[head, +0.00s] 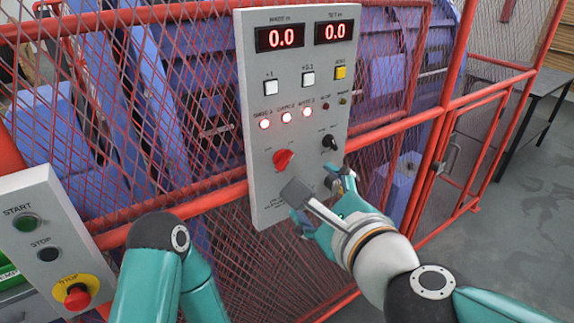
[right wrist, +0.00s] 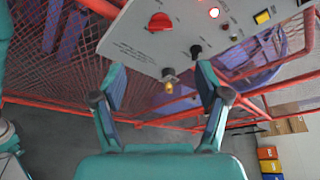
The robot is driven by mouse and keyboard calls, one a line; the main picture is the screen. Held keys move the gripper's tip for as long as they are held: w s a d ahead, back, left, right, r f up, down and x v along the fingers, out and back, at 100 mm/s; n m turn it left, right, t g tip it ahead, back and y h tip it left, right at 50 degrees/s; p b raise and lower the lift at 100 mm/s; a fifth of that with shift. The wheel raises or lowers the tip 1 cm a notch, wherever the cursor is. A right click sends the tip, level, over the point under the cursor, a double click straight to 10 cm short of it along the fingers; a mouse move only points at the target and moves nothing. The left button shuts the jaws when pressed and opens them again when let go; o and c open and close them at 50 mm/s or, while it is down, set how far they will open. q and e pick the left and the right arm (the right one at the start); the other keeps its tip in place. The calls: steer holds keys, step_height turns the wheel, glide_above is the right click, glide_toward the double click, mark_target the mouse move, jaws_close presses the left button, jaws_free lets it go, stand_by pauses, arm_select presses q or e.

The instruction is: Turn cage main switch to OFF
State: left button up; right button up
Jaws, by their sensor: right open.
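The grey control panel (head: 255,120) hangs on the red mesh cage. It carries a red rotary knob (head: 283,159), also in the right wrist view (right wrist: 160,22), and a black rotary knob (head: 329,142), also there (right wrist: 196,50). A small brass-coloured switch or key (right wrist: 169,80) sits near the panel's lower edge. The labels are too small to read, so I cannot tell which is the cage main switch. My right gripper (right wrist: 161,68) is open and empty, its fingers either side of the brass piece, apart from it. In the head view my right gripper (head: 320,196) covers the panel's lower right. My left gripper is out of view.
Two displays (head: 280,38) read 0.0, with white and yellow buttons (head: 340,72) and lit red lamps (head: 286,117) below. A start/stop box (head: 40,235) with a red stop button (head: 76,296) stands at left. A dark table (head: 530,105) and open floor lie at right.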

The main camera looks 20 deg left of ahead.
mark_target(286, 162)
steer(key=x, duration=1.5)
steer(key=shift+w+b, duration=0.2)
steer(key=shift+b, duration=0.1)
